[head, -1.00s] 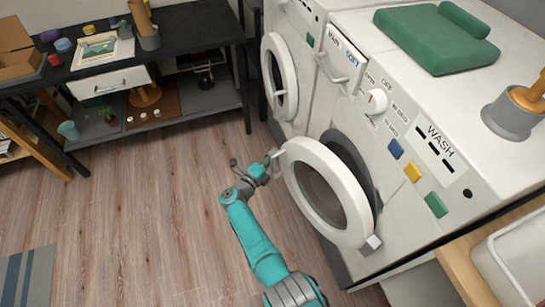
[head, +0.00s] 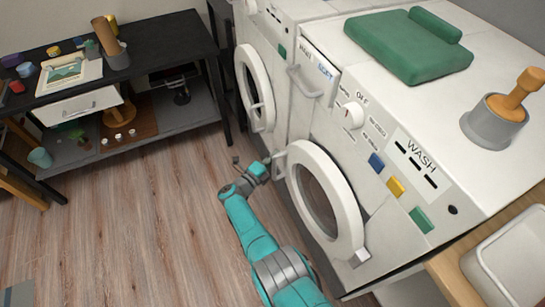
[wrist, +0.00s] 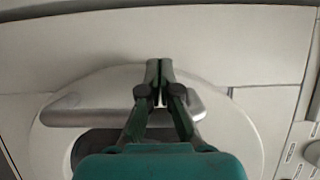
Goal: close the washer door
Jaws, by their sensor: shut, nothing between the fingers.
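The washer is the right-hand white machine (head: 420,170), marked WASH. Its round door (head: 318,200) has a white ring and dark glass, and stands close to the machine's front. A thin dark sliver shows along the ring's right side, and I cannot tell whether the door is fully flush. The door handle (head: 278,166) is at its upper left, and the hinge is at its lower right. My gripper (head: 268,164) is shut and empty beside the handle. In the wrist view, my gripper's fingertips (wrist: 159,72) overlap the handle (wrist: 75,116) and the ring's edge; contact is unclear.
A second white machine with a round door (head: 250,88) stands to the left. A dark shelf table (head: 150,60) is at the back left. A green folded cloth (head: 405,45) and a grey mortar (head: 492,122) sit on the washer. A wooden counter (head: 460,270) is at right. Wood floor is clear.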

